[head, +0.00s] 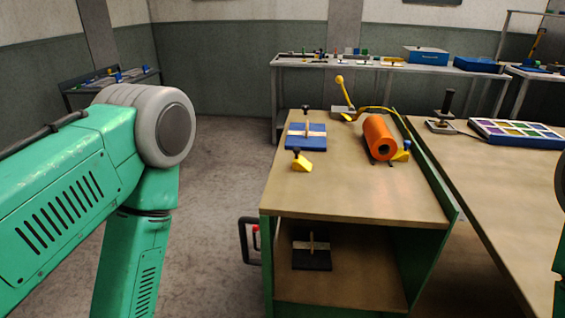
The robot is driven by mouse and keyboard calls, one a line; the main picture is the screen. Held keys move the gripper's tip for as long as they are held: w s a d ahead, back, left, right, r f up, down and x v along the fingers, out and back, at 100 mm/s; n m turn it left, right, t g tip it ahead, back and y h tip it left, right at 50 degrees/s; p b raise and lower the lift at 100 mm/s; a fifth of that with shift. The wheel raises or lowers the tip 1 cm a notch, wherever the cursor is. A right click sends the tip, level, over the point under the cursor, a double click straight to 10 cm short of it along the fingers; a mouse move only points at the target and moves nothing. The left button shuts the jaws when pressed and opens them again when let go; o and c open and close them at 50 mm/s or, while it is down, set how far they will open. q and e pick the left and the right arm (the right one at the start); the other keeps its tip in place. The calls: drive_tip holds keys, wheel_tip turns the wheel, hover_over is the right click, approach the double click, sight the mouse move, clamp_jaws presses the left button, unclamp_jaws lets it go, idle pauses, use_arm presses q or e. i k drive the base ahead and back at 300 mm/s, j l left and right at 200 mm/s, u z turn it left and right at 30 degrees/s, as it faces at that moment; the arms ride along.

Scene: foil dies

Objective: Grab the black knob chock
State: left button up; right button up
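A yellow wedge-shaped chock (302,165) with a black knob on top sits on the wooden bench top, left of its middle and just in front of a blue plate. A second yellow chock (401,156) with a blue knob is at the right, against an orange roll (379,138). My green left arm fills the left side of the head view, but its gripper is out of frame. Only a sliver of my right arm shows at the right edge, and its gripper is out of frame too.
The blue plate (317,142) carries a wooden bar and dark knob. A yellow-handled tool (341,92) stands behind. A dark block (312,258) lies on the lower shelf. The bench's front top is clear. A second table (490,190) with a colored tray is at right.

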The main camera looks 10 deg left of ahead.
sight(299, 164)
drive_tip(key=u, duration=0.35)
drive_tip(key=i+j, duration=0.15)
drive_tip(key=j, duration=0.15)
drive_tip(key=i+j, duration=0.1)
drive_tip(key=j, duration=0.2)
drive_tip(key=i+j+z, duration=0.15)
drive_tip(key=j+z, duration=0.15)
drive_tip(key=i+j+z, duration=0.1)
drive_tip(key=j+z, duration=0.2)
drive_tip(key=j, duration=0.2)
drive_tip(key=j+z, duration=0.35)
drive_tip(key=i+j, duration=0.05)
drive_tip(key=j, duration=0.05)
